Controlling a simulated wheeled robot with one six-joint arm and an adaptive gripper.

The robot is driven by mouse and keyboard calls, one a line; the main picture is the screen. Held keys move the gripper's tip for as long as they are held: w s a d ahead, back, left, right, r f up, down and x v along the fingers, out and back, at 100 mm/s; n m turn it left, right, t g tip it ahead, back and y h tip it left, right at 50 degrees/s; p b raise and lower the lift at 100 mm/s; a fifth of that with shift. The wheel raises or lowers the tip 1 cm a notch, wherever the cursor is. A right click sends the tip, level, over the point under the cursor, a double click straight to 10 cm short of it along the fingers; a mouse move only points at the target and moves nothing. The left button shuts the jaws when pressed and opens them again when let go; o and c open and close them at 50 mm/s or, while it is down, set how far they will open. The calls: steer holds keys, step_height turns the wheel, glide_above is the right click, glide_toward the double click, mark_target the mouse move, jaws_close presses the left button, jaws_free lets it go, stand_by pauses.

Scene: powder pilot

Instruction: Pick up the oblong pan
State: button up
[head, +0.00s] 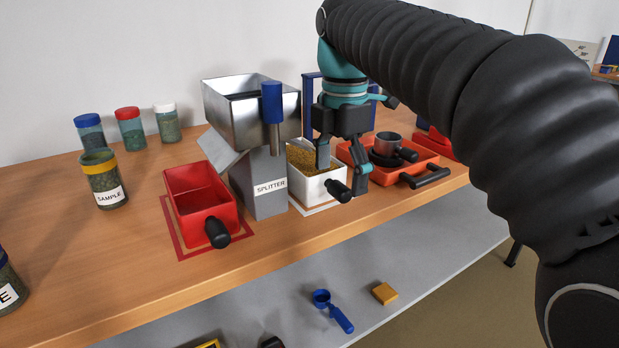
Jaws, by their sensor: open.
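Two oblong pans stand at the front of the bench. The red pan (190,207) is empty, with a black handle pointing forward, and sits left of the splitter (262,190). The white pan (312,189) holds brown granular powder (308,163) and has a black handle (338,190); it sits right of the splitter. My gripper (343,176) is open and points down at the white pan's right front part, its fingers apart around the handle side. Whether a finger touches the pan, I cannot tell. My gripper hides part of its right side.
An orange tray (432,163) with a small metal cup (388,143) is close on the right. A metal hopper (250,110) rises close on the left. Several jars stand at the left. A blue scoop (332,308) and yellow block (384,293) lie below the bench.

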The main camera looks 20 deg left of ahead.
mark_target(339, 182)
step_height(339, 182, down, 3)
steer(key=shift+w+f+b, duration=0.15)
steer(key=shift+b, duration=0.15)
jaws_close()
